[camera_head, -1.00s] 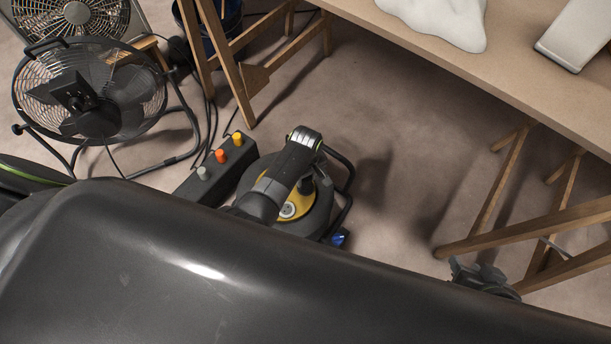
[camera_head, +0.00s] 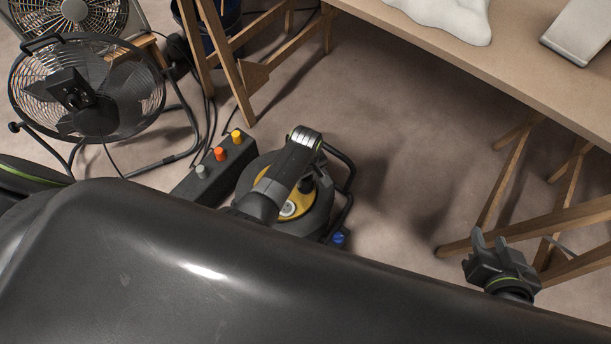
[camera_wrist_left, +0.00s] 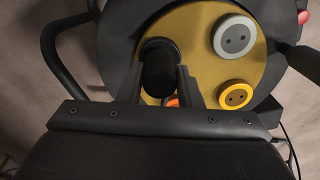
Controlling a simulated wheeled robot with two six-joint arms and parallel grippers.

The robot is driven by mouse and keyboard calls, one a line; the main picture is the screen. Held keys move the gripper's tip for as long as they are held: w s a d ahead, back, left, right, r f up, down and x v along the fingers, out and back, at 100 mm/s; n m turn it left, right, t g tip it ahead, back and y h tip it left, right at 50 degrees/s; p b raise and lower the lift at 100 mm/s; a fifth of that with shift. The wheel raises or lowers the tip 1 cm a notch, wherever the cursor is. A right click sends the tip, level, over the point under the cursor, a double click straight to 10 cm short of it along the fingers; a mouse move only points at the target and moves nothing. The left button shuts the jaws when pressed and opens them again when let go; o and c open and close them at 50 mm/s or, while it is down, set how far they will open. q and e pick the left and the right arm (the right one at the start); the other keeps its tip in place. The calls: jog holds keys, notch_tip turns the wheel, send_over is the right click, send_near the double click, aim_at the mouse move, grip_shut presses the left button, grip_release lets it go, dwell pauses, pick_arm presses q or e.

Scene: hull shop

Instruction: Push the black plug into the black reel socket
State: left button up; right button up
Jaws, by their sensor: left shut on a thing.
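The cable reel (camera_head: 322,212) stands on the floor, dark with a yellow face (camera_head: 268,182). In the left wrist view its yellow face (camera_wrist_left: 196,25) carries a grey socket (camera_wrist_left: 234,37) and a yellow socket (camera_wrist_left: 235,95). A bit of orange (camera_wrist_left: 171,101) shows between the fingers. My left gripper (camera_wrist_left: 160,80) is shut on the black plug (camera_wrist_left: 158,68), over the reel's face. The black socket is hidden, so I cannot tell how far in the plug sits. My right gripper (camera_head: 490,243) is open and empty, at the right, away from the reel.
A dark box (camera_head: 212,178) with grey, orange and yellow plugs lies left of the reel. A small blue part (camera_head: 338,238) shows at the reel's lower right. A floor fan (camera_head: 88,95) stands at left. A trestle table (camera_head: 500,70) is at upper right. Bare floor lies between.

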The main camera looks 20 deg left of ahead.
pick_arm(q)
jog(key=shift+p, duration=0.8)
dwell(1.8)
jog(key=shift+f+b, duration=0.45)
jog(key=shift+f, duration=0.1)
dwell(0.3)
jog(key=o, duration=1)
notch_tip(320, 180, up, 17)
jog(key=p, duration=0.8)
jog(key=shift+r, duration=0.2)
